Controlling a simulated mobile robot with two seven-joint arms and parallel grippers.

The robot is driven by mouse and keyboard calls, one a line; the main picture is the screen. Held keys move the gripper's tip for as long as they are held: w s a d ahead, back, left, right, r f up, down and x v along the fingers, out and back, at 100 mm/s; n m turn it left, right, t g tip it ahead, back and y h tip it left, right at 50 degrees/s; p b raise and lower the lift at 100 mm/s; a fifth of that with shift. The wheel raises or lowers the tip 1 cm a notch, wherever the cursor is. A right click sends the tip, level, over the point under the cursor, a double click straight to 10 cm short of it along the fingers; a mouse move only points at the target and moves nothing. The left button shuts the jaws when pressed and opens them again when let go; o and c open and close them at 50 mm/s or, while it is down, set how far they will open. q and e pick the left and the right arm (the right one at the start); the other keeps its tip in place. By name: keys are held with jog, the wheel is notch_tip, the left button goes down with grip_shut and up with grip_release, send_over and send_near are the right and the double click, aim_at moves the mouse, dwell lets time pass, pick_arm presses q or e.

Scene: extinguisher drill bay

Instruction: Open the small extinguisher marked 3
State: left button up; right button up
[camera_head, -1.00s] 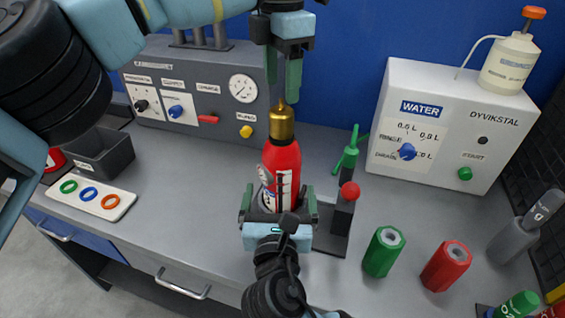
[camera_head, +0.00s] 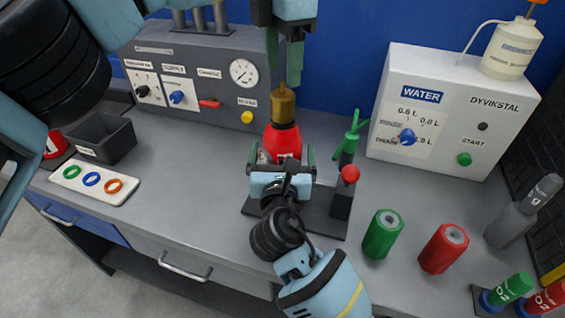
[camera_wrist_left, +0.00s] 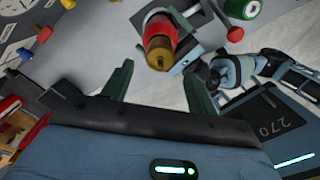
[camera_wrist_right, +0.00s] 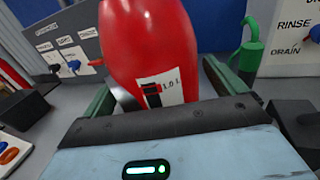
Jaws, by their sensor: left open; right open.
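The small red extinguisher (camera_head: 284,142) stands upright with a brass top (camera_head: 283,105). In the left wrist view the brass top (camera_wrist_left: 160,50) lies beyond the open fingers. My right gripper (camera_head: 281,162) is open at the front of the red body, fingers either side. I cannot tell whether they touch it. The gripper hides the body's lower part.
A dark stand (camera_head: 323,212) with a green lever (camera_head: 350,140) and red knob is close to the right. Green (camera_head: 382,233) and red (camera_head: 444,248) cylinders stand farther right. A gauge panel (camera_head: 200,75) and a white water box (camera_head: 450,110) stand behind.

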aim_at(283, 93)
jog(key=c, duration=2)
pick_arm(q)
jog(key=m, duration=2.7)
jog(key=shift+f, duration=4)
